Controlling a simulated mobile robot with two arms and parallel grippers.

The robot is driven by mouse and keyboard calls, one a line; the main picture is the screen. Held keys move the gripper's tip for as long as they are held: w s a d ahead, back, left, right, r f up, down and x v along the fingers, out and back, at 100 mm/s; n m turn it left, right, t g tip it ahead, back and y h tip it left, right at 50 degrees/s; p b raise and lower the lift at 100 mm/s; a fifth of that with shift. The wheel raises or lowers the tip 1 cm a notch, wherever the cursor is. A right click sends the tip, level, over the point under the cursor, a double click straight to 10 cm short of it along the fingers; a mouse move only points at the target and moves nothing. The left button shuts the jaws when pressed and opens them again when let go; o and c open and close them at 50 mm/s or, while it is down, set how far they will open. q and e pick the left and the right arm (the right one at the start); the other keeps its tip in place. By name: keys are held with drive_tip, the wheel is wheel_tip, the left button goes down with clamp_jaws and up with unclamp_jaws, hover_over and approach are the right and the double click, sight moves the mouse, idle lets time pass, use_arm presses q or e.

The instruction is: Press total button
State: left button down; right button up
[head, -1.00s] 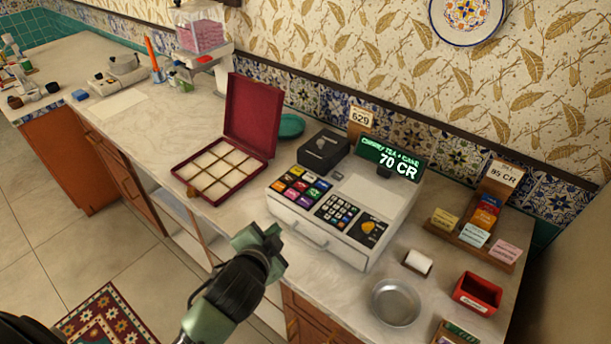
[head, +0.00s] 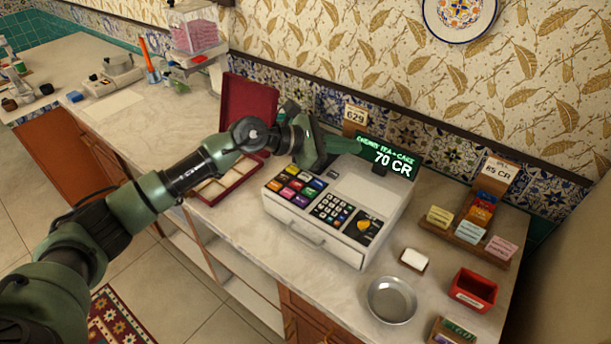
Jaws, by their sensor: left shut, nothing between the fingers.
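The white cash register (head: 385,195) stands on the counter. Its green display (head: 388,157) reads 70 CR. Its sloped front has a block of coloured keys (head: 295,187), a dark number keypad (head: 333,210) and a panel with a round yellow-orange button (head: 364,226). I cannot read the key labels, so I cannot tell for sure which is the total button. My left gripper (head: 345,146) is shut and empty over the back left of the register, behind the coloured keys and left of the display. It hides the black box behind. My right gripper is out of view.
My left arm crosses the open red box (head: 248,106) and its compartments. Right of the register are a metal dish (head: 391,300), a red tray (head: 473,290), a small white block (head: 414,259) and a card rack (head: 468,232). A 629 card (head: 355,115) stands behind.

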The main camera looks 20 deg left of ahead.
use_arm(q)
drive_tip(key=w+a+f+m+y, duration=0.1)
drive_tip(key=a+y, duration=0.1)
drive_tip(key=a, duration=0.4)
drive_tip(key=w+a+f+m+g+y, duration=0.1)
drive_tip(key=w+a+m+y, duration=0.1)
drive_tip(key=a, duration=0.4)
drive_tip(key=shift+f+y, duration=0.35)
drive_tip(key=shift+y, duration=0.35)
drive_tip(key=shift+f, duration=0.15)
drive_tip(key=b, duration=0.4)
hover_over(302, 177)
wheel_tip(302, 177, down, 8)
drive_tip(key=shift+r, duration=0.1)
drive_tip(key=shift+f+b, duration=0.35)
drive_tip(key=shift+f, duration=0.05)
idle(0.4)
drive_tip(key=shift+f+b, duration=0.35)
drive_tip(key=shift+b, duration=0.2)
